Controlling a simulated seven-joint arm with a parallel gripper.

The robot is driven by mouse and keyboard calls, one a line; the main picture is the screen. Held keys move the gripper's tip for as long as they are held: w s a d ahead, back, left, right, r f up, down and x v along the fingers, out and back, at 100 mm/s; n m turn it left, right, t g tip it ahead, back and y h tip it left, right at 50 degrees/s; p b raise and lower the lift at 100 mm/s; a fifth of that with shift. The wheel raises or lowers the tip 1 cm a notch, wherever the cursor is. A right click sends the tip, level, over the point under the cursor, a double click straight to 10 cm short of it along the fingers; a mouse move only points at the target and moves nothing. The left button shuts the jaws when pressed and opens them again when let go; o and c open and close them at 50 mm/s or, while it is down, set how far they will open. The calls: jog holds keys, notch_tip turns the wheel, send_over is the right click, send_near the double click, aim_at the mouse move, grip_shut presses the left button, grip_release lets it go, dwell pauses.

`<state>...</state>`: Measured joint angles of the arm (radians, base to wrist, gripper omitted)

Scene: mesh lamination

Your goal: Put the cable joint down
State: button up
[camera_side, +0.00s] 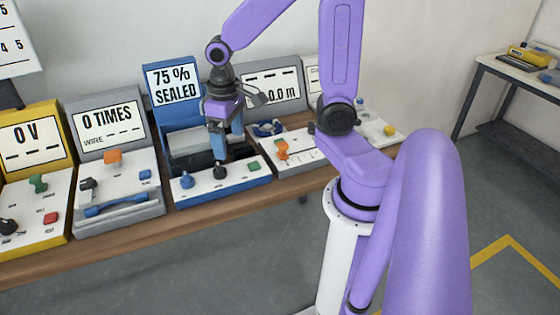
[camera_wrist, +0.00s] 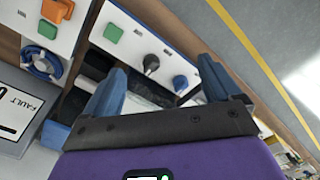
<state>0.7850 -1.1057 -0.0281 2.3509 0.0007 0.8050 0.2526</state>
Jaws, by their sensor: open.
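My gripper (camera_side: 224,142) is above the blue station whose screen (camera_side: 172,80) reads 75 % SEALED. In the wrist view my gripper (camera_wrist: 160,78) has its two blue fingers wide apart, with nothing clearly held between them. Below the fingers is the station's dark recess (camera_wrist: 97,62), with a grey, translucent-looking surface (camera_wrist: 143,93) partly showing. I cannot make out the cable joint for certain; the fingers and gripper body hide part of the recess. A blue bar-like piece (camera_side: 115,206) lies on the grey station to the left.
The blue station's front panel has a blue knob (camera_side: 187,180), black knob (camera_side: 219,172) and green button (camera_side: 254,166). A station with an orange lever (camera_side: 282,149) and blue coil (camera_side: 267,128) stands close on the right. A yellow station (camera_side: 35,135) stands far left.

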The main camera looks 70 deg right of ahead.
jog(key=s+a+r+n, duration=0.1)
jog(key=s+a+n, duration=0.2)
jog(key=s+n, duration=0.3)
jog(key=s+a+r+n, duration=0.1)
jog(key=s+a+n, duration=0.3)
jog(key=s, duration=0.5)
jog(key=shift+s+a+n, duration=0.15)
jog(key=shift+s+n, duration=0.1)
jog(key=shift+n, duration=0.65)
jog(key=shift+r, duration=0.1)
jog(key=shift+c, duration=0.4)
